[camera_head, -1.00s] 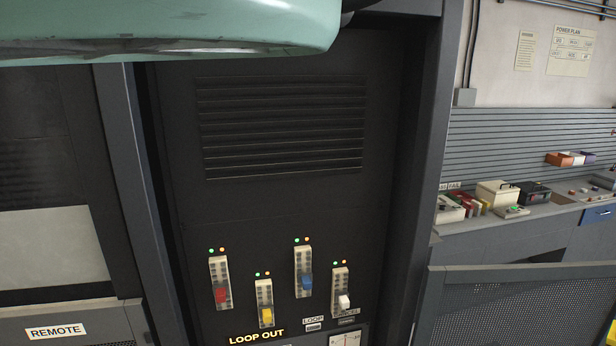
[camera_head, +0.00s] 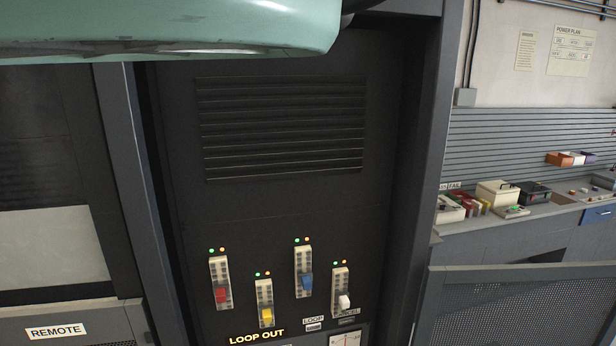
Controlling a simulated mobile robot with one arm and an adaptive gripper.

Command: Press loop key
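The loop key (camera_head: 314,327) is a small light key under a "LOOP" label, low on the dark rack panel (camera_head: 290,215). A darker key (camera_head: 348,321) sits to its right under a label that seems to read "CANCEL". Above them are slider strips with red (camera_head: 221,295), yellow (camera_head: 267,316), blue (camera_head: 307,283) and white (camera_head: 344,301) knobs. "LOOP OUT" is printed at lower left of the keys. My gripper is not in view. A pale green part of my arm crosses the top left.
A vent grille (camera_head: 282,128) fills the upper panel. A grey cabinet marked "REMOTE" (camera_head: 56,331) stands at left. At right are a perforated grey panel (camera_head: 520,310) and a bench (camera_head: 500,228) with boxes and small devices.

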